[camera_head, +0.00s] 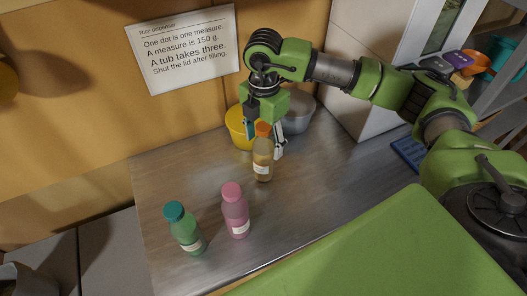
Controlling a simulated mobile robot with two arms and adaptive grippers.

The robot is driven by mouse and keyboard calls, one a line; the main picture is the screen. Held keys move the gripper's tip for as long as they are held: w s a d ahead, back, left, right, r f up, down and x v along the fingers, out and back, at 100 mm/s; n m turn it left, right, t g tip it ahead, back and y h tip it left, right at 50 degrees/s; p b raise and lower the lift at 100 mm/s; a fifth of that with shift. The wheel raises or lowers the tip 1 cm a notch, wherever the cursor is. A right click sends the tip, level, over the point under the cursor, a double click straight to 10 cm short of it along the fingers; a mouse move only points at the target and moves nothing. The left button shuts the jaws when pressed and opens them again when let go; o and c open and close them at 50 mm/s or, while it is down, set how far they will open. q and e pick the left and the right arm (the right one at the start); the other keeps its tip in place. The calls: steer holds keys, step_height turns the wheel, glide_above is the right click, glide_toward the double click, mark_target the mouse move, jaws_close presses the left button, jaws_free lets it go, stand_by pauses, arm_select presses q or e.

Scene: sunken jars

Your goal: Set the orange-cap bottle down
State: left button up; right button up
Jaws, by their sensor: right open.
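The orange-cap bottle (262,168), with an amber-brown body and a pale label, appears to stand upright on the steel worktop (310,178). My right gripper (265,142) points down over it, open, with one finger on each side of the cap and neck. I cannot tell whether a finger touches the bottle. My left gripper is not in view.
A pink bottle (236,212) and a green bottle with a teal cap (186,230) stand at the front left. A yellow bowl (236,126) and a grey metal bowl (299,112) sit behind my gripper. A sign (183,48) is on the wall.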

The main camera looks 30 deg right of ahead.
steer(key=shift+f, duration=0.15)
steer(key=shift+c, duration=0.3)
jaws_close()
steer(key=shift+w, duration=0.1)
